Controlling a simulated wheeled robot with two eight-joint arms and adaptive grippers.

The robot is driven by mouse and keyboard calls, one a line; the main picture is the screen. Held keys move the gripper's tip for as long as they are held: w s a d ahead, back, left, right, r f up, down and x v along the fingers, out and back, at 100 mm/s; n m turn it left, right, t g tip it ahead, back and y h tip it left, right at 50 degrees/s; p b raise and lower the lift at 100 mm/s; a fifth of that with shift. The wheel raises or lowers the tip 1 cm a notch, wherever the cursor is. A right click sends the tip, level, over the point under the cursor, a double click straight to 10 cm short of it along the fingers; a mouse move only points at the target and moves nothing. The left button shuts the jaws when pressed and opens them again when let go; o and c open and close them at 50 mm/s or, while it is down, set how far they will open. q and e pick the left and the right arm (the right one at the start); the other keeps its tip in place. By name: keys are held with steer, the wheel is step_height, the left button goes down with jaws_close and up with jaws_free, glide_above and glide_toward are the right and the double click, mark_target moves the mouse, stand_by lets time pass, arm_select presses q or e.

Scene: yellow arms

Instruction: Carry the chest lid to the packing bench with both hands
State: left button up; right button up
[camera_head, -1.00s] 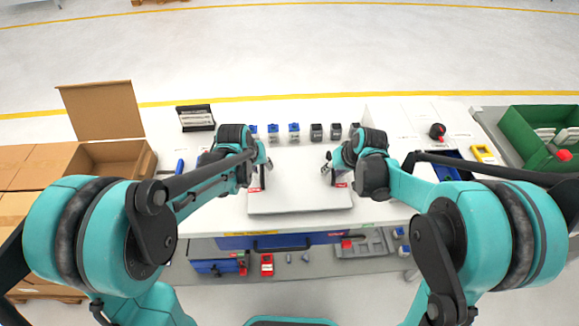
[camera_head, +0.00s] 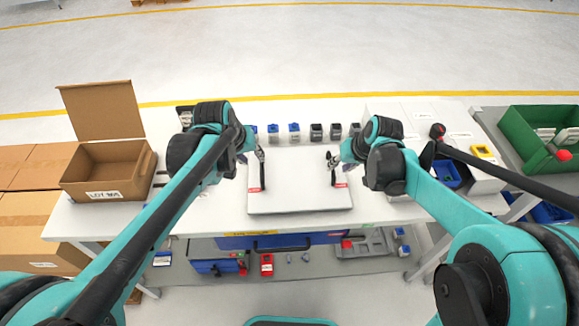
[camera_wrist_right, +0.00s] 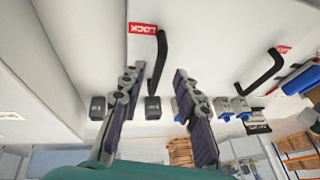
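The chest lid (camera_head: 300,200) is a flat pale panel lying on the white bench. It has two black bar handles, the left one (camera_head: 262,176) and the right one (camera_head: 333,176), each near a red tag. My left gripper (camera_head: 257,156) is at the far end of the left handle; its finger gap is too small to judge. My right gripper (camera_head: 336,158) is near the far end of the right handle. In the right wrist view my right gripper (camera_wrist_right: 155,78) is open, with the right handle (camera_wrist_right: 158,62) in line with the gap, apparently not clamped.
An open cardboard box (camera_head: 106,193) stands at the left end of the bench. Several small blue and black blocks (camera_head: 294,138) line the bench behind the lid. A green crate (camera_head: 520,128) is at the right. A lower shelf (camera_head: 290,275) holds bins and small parts.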

steer(key=v, duration=0.6)
stand_by(0.3)
